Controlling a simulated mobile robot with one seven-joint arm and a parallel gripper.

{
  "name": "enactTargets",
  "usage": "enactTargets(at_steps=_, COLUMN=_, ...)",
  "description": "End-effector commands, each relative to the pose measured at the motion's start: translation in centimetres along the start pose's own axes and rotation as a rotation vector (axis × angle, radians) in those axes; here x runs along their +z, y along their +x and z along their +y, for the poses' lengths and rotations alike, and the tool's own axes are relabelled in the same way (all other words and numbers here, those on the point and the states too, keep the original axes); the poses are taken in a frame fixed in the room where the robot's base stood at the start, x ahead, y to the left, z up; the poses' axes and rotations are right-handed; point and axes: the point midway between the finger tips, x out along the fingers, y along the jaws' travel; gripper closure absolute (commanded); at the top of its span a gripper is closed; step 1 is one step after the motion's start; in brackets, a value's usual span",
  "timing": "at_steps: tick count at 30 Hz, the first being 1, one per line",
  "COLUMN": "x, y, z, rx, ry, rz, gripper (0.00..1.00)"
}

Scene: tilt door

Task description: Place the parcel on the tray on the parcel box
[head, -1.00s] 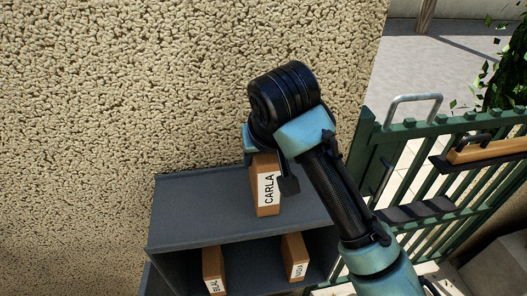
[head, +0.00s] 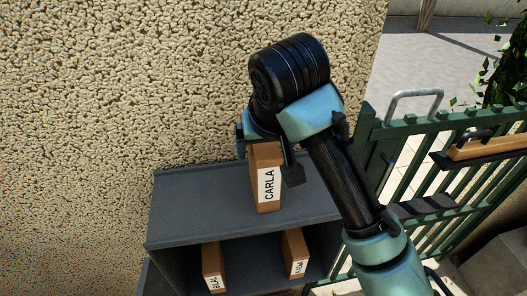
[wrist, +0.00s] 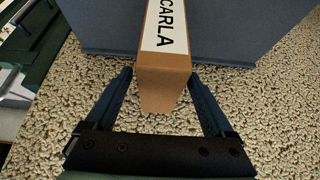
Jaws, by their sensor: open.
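The parcel (head: 266,185) is a brown box with a white label reading CARLA. It stands upright on the flat grey top of the parcel box (head: 200,208). My gripper (head: 268,162) is over the parcel's upper end. In the wrist view my gripper (wrist: 160,92) is open, with one finger on each side of the parcel (wrist: 163,75) and a gap showing on both sides. The parcel's upper part is partly hidden by my gripper in the head view. A dark tray-like ledge (head: 470,160) sits on the green gate at the right.
Two more labelled boxes stand on the shelf below, one at left (head: 213,267) and one at right (head: 295,253). A rough stone wall (head: 130,80) rises behind. The green gate (head: 420,130) has a grey handle (head: 413,97) and a wooden block (head: 490,149) on its ledge.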

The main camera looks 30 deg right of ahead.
Motion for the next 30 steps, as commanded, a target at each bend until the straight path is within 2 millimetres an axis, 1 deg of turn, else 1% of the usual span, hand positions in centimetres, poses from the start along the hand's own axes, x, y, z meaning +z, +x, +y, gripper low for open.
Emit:
enactTargets(at_steps=4, x=0.0, y=-3.3, z=-0.1, rx=0.000, ry=-0.005, rz=0.007, gripper=0.13)
enactTargets(at_steps=6, x=-0.4, y=-5.5, z=0.2, rx=0.006, ry=-0.003, rz=0.009, gripper=0.13)
enactTargets(at_steps=9, x=-0.2, y=-7.2, z=0.2, rx=0.007, ry=-0.003, rz=0.002, gripper=0.13)
enactTargets(at_steps=12, x=-0.1, y=-8.3, z=0.1, rx=0.003, ry=-0.004, rz=0.005, gripper=0.13)
enactTargets(at_steps=18, x=0.0, y=-9.4, z=0.0, rx=0.001, ry=-0.002, rz=0.000, gripper=0.13)
enactTargets(at_steps=26, x=-0.1, y=-9.5, z=-0.3, rx=-0.006, ry=-0.005, rz=0.006, gripper=0.13)
enactTargets(at_steps=28, x=-0.8, y=-9.6, z=-1.5, rx=-0.034, ry=-0.024, rz=0.046, gripper=0.13)
enactTargets(at_steps=29, x=-1.3, y=-9.8, z=-2.5, rx=-0.057, ry=-0.037, rz=0.079, gripper=0.13)
enactTargets(at_steps=30, x=-2.3, y=-10.2, z=-4.3, rx=-0.099, ry=-0.059, rz=0.138, gripper=0.13)
